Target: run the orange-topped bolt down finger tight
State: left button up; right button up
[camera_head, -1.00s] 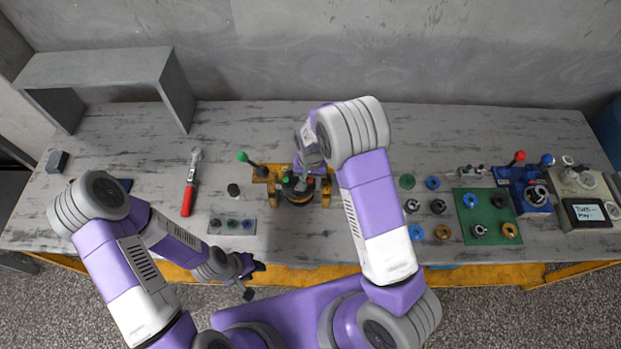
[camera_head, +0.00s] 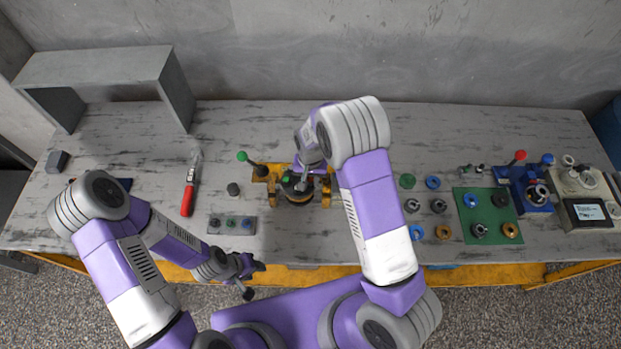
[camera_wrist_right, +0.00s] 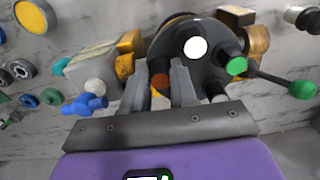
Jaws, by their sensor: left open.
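The round dark hydraulic motor (camera_head: 290,196) sits in a yellow fixture at mid-table. The right wrist view shows its black top face (camera_wrist_right: 205,60) with a white-topped and a green-topped part. The orange-topped bolt (camera_wrist_right: 160,81) stands at the near edge of that face. My right gripper (camera_wrist_right: 161,75) is over the motor, with one finger on each side of the orange top. The gap is barely wider than the top, and I cannot tell whether the fingers touch it. The bolt's shank is hidden. My left gripper (camera_head: 256,279) is open and empty at the table's front edge.
A green-knobbed lever (camera_head: 250,162) sticks up left of the motor. A small grey tray (camera_head: 246,231) and a red-handled tool (camera_head: 188,198) lie left. A grey shelf (camera_head: 100,66) stands at back left.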

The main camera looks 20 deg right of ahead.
jog(key=c, duration=0.3)
jog(key=m, duration=0.4)
jog(key=m+p, duration=0.1)
jog(key=m, duration=0.4)
dwell(0.3)
jog(key=o, duration=0.6)
jog(key=shift+c, duration=0.2)
jog(key=shift+p, duration=0.3)
